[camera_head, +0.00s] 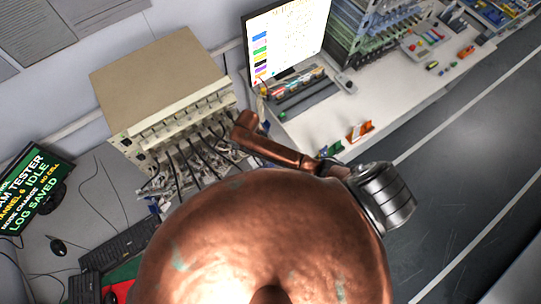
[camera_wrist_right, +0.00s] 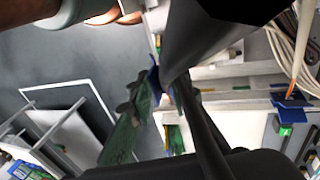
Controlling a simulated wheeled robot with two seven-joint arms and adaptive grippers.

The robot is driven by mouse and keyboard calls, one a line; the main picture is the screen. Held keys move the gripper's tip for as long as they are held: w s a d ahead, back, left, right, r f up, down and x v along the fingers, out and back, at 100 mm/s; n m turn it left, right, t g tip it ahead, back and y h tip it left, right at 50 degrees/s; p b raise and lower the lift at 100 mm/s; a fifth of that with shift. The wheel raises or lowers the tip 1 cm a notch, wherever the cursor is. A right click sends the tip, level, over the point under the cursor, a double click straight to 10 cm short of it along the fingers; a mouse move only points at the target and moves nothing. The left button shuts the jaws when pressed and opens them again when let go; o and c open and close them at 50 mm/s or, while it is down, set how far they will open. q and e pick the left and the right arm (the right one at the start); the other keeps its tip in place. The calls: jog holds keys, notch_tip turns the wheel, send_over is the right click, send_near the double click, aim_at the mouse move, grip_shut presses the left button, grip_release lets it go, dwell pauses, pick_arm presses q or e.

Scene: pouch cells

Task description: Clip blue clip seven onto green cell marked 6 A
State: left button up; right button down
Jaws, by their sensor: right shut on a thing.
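In the right wrist view, my right gripper (camera_wrist_right: 178,82) has its dark fingers closed, with a small blue clip (camera_wrist_right: 153,80) at their tips. No number can be read on the clip, and the fingers hide part of it. A flat green piece (camera_wrist_right: 124,136) hangs just left of the clip. It may be a cell, but no marking is readable, and I cannot tell whether the clip touches it. Another blue clip (camera_wrist_right: 291,101) with an orange lead is at the right. In the head view, my copper arm hides the area around the gripper. My left gripper is not visible.
A beige tester (camera_head: 165,85) with several dark leads stands on the bench. A monitor (camera_head: 287,40) and a tester screen (camera_head: 35,185) flank it. Orange and green pieces (camera_head: 360,130) lie near the white bench's front edge. Grey floor is open at the right.

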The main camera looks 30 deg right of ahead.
jog(key=shift+s+f, duration=0.1)
jog(key=shift+f, duration=0.35)
jog(key=shift+s+d+f, duration=0.1)
jog(key=shift+s+f, duration=0.05)
jog(key=shift+f, duration=0.2)
jog(key=c, duration=1.7)
grip_release()
jog(key=shift+c, duration=0.2)
jog(key=shift+o, duration=0.6)
jog(key=shift+o, duration=1.1)
